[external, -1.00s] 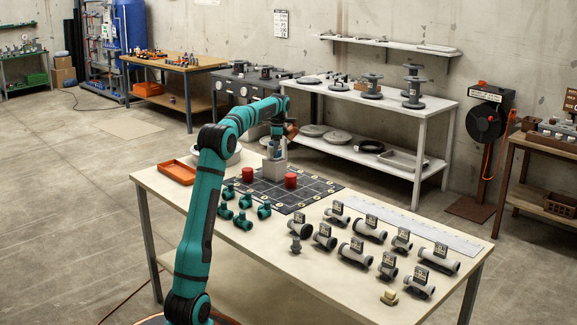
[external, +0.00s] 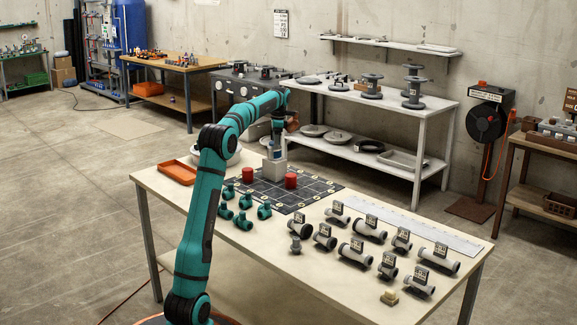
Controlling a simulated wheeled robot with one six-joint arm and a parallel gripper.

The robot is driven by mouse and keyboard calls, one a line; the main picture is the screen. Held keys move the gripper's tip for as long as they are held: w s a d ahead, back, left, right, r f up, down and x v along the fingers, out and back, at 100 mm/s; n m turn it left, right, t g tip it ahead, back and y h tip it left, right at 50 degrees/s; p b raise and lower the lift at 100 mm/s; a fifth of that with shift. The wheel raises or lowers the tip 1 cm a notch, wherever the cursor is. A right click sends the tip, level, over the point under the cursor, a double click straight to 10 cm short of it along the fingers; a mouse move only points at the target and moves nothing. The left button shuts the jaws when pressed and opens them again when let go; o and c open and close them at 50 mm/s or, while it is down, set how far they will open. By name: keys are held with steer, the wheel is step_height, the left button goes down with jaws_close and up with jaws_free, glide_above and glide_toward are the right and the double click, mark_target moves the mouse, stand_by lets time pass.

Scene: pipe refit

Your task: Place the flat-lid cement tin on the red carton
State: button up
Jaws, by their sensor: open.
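Two red cylindrical pieces stand on the dark gridded mat (external: 264,197): a left one (external: 247,174) and a right one (external: 291,181). They look like tins, but their lids are too small to tell apart. I cannot make out a red carton. My gripper (external: 274,173) points down over the back of the mat, behind and between the red pieces. It is open and apart from both. A pale grey block shape shows at its lower end; I cannot tell whether it is gripper or a separate thing.
Several green pipe fittings (external: 243,222) stand left of the mat. Several grey labelled fittings (external: 351,250) fill the table's right half, with a small yellowish piece (external: 389,297) in front. An orange tray (external: 178,172) is at the back left. The table's left front is clear.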

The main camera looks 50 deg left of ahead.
steer(key=r, duration=0.8)
steer(key=shift+w+d+r, duration=0.2)
steer(key=shift+w+d, duration=0.05)
steer(key=shift+w, duration=0.1)
steer(key=shift+r, duration=0.1)
steer(key=shift+d+r, duration=0.1)
steer(key=s+d+r+n+t, duration=0.1)
steer(key=s+d+r+t, duration=0.25)
steer(key=s+d, duration=0.3)
steer(key=s+d+r+n+t+y, duration=0.1)
steer(key=s+d+r+t, duration=0.3)
steer(key=d, duration=0.3)
steer(key=s+d+r+n+t, duration=0.2)
steer(key=s+d+r, duration=0.1)
steer(key=s+d, duration=0.4)
steer(key=s+d+f+n+t, duration=0.1)
steer(key=s+d+f+t, duration=0.1)
steer(key=s, duration=0.7)
steer(key=s+d+f+n+t+h, duration=0.1)
steer(key=s+d+t, duration=0.3)
steer(key=s, duration=0.5)
steer(key=s+d+f+n+t, duration=0.1)
steer(key=s+d+f+t, duration=0.2)
steer(key=s+d, duration=0.4)
steer(key=shift+s+f+n+h, duration=0.4)
steer(key=shift+s, duration=0.75)
